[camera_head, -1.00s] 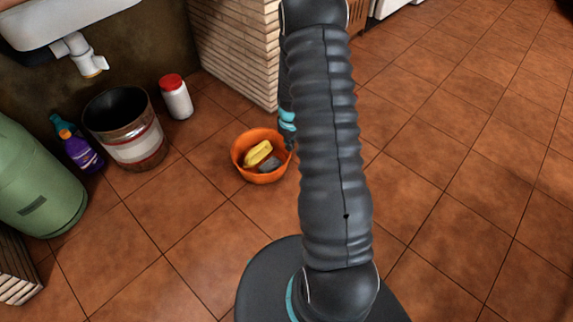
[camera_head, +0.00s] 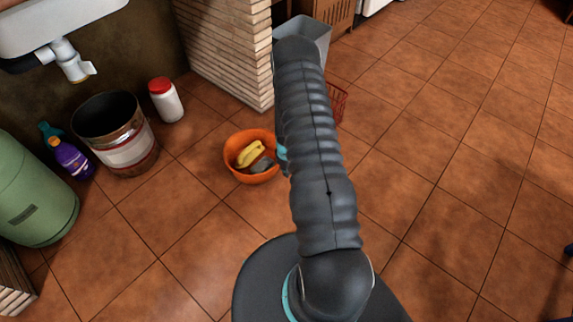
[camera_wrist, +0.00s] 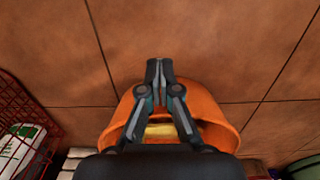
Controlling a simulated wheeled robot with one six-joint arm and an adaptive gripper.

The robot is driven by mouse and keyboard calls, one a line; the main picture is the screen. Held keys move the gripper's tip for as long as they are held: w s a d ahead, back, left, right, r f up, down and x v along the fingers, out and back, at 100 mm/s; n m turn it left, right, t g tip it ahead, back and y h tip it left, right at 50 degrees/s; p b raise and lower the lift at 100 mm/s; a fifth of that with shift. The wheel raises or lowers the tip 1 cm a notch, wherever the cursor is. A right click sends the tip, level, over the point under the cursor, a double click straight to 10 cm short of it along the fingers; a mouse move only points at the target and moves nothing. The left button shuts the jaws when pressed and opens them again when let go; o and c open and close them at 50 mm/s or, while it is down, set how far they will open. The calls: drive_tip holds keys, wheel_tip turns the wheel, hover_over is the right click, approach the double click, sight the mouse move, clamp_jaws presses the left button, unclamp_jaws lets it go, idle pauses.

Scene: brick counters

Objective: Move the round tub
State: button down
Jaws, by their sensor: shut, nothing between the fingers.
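The round tub (camera_head: 243,176) is an orange bowl standing upright on the tiled floor in the head view. A yellow item (camera_head: 250,153) and a grey item (camera_head: 262,165) lie in it. In the wrist view the tub (camera_wrist: 218,112) sits behind and under my gripper (camera_wrist: 160,64), which hides part of its rim and inside. My fingers are together and empty, with their tips over or past the rim. I cannot tell whether they touch the tub. In the head view my arm hides most of the gripper.
A brown and white bucket (camera_head: 130,150), a white jar with a red lid (camera_head: 166,102), a purple bottle (camera_head: 71,159) and a green cylinder (camera_head: 38,205) stand to the left. A red basket (camera_head: 337,103) and grey bin (camera_head: 312,38) stand behind my arm.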

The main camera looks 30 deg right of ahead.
drive_tip(key=shift+w+a+f, duration=0.1)
drive_tip(key=shift+w+a, duration=0.1)
drive_tip(key=shift+w, duration=0.45)
drive_tip(key=shift+w+a+r, duration=0.1)
drive_tip(key=shift+w+a, duration=0.15)
drive_tip(key=shift+w, duration=0.35)
drive_tip(key=shift+w+a+f, duration=0.1)
drive_tip(key=shift+w+a, duration=0.1)
drive_tip(key=shift+w, duration=0.45)
